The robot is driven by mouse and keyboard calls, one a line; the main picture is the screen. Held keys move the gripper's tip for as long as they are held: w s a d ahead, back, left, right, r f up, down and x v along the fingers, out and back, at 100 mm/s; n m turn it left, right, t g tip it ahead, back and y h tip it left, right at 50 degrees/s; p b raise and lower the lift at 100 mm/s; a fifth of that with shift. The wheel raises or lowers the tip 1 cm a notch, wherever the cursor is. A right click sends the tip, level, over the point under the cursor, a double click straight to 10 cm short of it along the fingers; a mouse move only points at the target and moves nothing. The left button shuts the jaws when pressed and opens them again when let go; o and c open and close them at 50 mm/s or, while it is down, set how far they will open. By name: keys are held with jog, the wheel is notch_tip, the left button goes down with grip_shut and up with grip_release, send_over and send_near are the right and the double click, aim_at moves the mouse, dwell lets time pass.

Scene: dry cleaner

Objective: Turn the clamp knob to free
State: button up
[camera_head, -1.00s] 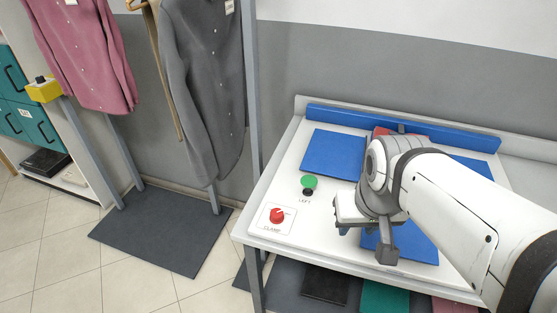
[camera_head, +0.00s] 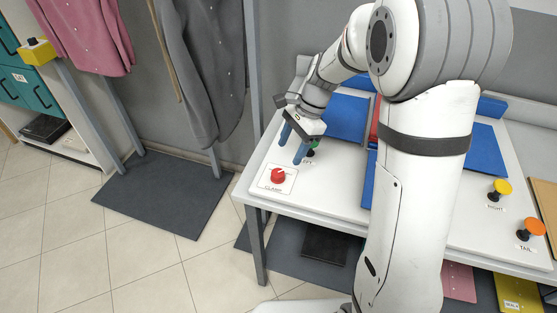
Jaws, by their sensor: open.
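The clamp knob (camera_head: 278,175) is a red round knob on a white plate (camera_head: 268,186) labelled CLAMP, at the front left corner of the white table (camera_head: 330,196). A light pointer mark by the knob is too small to read exactly. My gripper (camera_head: 292,146) is open and empty, with two blue fingers pointing down. It is above the table, behind and slightly right of the knob, apart from it. It partly hides the green LEFT button (camera_head: 316,143).
A yellow RIGHT button (camera_head: 499,190) and an orange TAIL button (camera_head: 531,229) stand on the table's right side. Blue pads (camera_head: 346,117) lie behind. A grey shirt (camera_head: 200,60) hangs left of the table post (camera_head: 253,70). The space above the knob is clear.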

aim_at(277, 172)
jog(key=shift+m, duration=0.3)
jog(key=x, duration=0.8)
jog(key=shift+w+a+f, duration=0.2)
jog(key=shift+w+f, duration=0.05)
jog(key=shift+f, duration=0.05)
jog(key=c, duration=0.9)
jog(key=shift+a+r, duration=0.1)
jog(key=shift+a, duration=0.05)
jog(key=shift+c, duration=0.4)
